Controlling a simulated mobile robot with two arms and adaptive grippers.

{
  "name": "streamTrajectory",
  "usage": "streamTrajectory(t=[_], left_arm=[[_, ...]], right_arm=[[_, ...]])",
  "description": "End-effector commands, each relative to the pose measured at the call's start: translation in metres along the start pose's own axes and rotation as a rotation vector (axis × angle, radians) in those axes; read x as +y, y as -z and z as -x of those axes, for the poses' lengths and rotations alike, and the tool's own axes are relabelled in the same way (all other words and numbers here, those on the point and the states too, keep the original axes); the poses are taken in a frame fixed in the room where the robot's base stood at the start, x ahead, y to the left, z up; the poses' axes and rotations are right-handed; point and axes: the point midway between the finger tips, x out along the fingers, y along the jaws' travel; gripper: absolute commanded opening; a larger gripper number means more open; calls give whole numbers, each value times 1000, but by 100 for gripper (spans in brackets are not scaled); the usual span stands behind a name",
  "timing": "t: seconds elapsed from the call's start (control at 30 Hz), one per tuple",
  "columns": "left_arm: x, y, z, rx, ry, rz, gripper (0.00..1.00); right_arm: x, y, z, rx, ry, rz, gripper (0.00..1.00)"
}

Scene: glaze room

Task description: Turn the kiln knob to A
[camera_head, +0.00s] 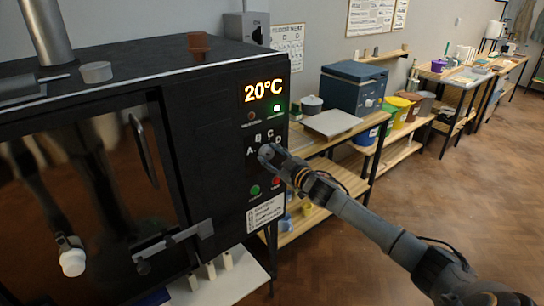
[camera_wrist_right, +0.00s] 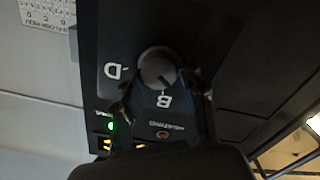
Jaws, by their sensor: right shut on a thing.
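The kiln knob (camera_wrist_right: 158,67) is a round grey dial on the black front panel of the kiln (camera_head: 222,130). White letters A, B, C and D stand around it in the head view. In the wrist view D is left of it and B below it; A and C are hidden there. A mark on the knob seems to point towards B, but this is hard to read. My right gripper (camera_head: 268,153) is at the panel, shut on the knob, with a finger on each side in the wrist view (camera_wrist_right: 162,95). My left gripper is not in view.
A lit display (camera_head: 263,91) reads 20°C above a green light (camera_head: 277,108). Green (camera_head: 255,190) and red (camera_head: 276,182) buttons sit below the knob. The kiln's door handle (camera_head: 143,150) is to the left. A wooden shelf table (camera_head: 335,138) stands right of the kiln.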

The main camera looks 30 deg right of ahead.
Motion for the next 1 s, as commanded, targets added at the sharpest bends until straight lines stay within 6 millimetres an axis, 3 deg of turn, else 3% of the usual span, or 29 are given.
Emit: streamTrajectory(t=[0.4, 0.97, 1.0], left_arm=[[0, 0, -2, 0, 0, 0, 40], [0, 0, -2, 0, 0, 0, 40], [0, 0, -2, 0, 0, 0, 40]], right_arm=[[3, 5, -1, 8, -7, 199, 9], [4, 6, -1, 9, -9, 229, 9], [4, 6, -1, 9, -9, 229, 49]])
